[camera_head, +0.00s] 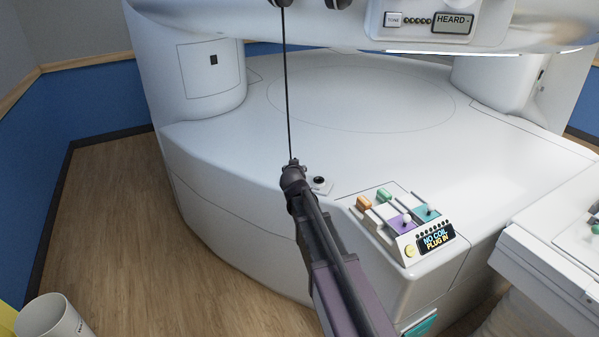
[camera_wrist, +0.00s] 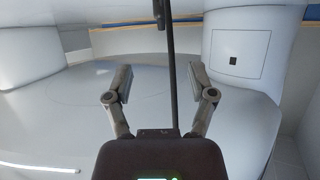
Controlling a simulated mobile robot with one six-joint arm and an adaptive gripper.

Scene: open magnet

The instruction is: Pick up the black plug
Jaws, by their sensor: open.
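A thin black cord (camera_head: 287,90) hangs from the upper housing down to my gripper (camera_head: 293,168) in the head view, where the arm hides its lower end. In the wrist view the cord (camera_wrist: 172,85) runs between the two spread fingers of my gripper (camera_wrist: 160,76), with gaps on both sides. A thicker dark piece (camera_wrist: 159,14) beside the cord at the top edge may be part of the black plug; it is cut off, so I cannot tell. My gripper is open and holds nothing.
A small black round fitting (camera_head: 319,180) is on the white deck (camera_head: 370,140), right of my gripper. A control panel (camera_head: 405,222) reads "NO COIL PLUG IN". The overhead housing (camera_head: 350,32) is above; a white bin (camera_head: 52,318) stands at the lower left.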

